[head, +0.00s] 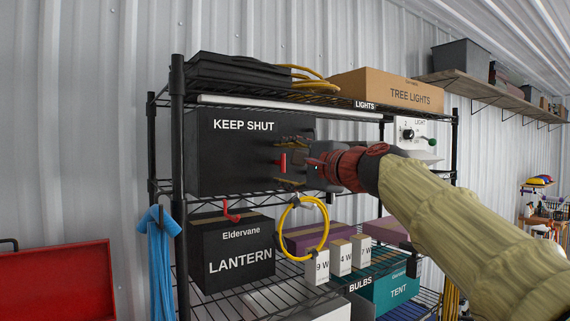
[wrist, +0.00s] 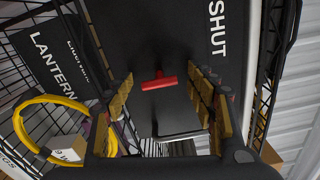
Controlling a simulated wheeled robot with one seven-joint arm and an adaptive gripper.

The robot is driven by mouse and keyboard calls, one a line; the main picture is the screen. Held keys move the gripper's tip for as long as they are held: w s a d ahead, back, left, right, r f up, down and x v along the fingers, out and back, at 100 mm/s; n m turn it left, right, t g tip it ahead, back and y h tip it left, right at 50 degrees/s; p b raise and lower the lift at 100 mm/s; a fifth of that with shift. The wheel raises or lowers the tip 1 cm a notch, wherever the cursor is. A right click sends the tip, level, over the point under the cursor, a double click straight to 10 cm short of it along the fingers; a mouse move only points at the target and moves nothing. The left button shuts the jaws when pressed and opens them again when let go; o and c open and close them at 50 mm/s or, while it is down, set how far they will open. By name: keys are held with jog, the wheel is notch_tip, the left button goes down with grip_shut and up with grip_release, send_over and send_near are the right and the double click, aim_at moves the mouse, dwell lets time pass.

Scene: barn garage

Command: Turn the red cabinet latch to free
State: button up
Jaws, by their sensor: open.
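The red latch (head: 282,163) sits on the front of a dark cabinet (head: 225,165) marked KEEP SHUT, on the rack's upper shelf. In the wrist view the latch is a small red T-shaped handle (wrist: 159,82) on the dark cabinet face (wrist: 180,35). My gripper (head: 292,160) is in front of the cabinet's right part, its arm reaching in from the right. In the wrist view its fingers (wrist: 162,100) are open, one on each side of the latch. The latch shows between them; I cannot tell whether either finger touches it.
A yellow cable loop (head: 303,228) hangs just below my gripper. A red hook (head: 232,212) sticks out by the LANTERN box (head: 232,252). A light switch panel (head: 414,135) stands to the right. Wire shelves (head: 330,108) lie above and below the cabinet.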

jog(key=v, duration=1.2)
notch_tip(320, 180, down, 16)
jog(key=d+n+g+h, duration=0.2)
jog(key=n+g+h, duration=0.1)
jog(key=n, duration=0.2)
jog(key=s+d+f+n+g+h+b, duration=0.1)
jog(key=s+d+f+n+g+h, duration=0.1)
jog(key=s+f, duration=0.7)
jog(key=s+d+f+n+g+h+b, duration=0.1)
jog(key=s+d+f, duration=0.4)
jog(key=s+f, duration=0.5)
jog(key=s+d+f+n+g+h+b, duration=0.1)
jog(key=s+d+f+n+g+h, duration=0.2)
jog(key=s+f, duration=0.6)
notch_tip(320, 180, down, 10)
jog(key=shift+s+d+r+n+h, duration=0.15)
jog(key=shift+d+n+h, duration=0.3)
jog(key=shift+n, duration=0.65)
jog(key=shift+a, duration=0.1)
jog(key=shift+c, duration=0.5)
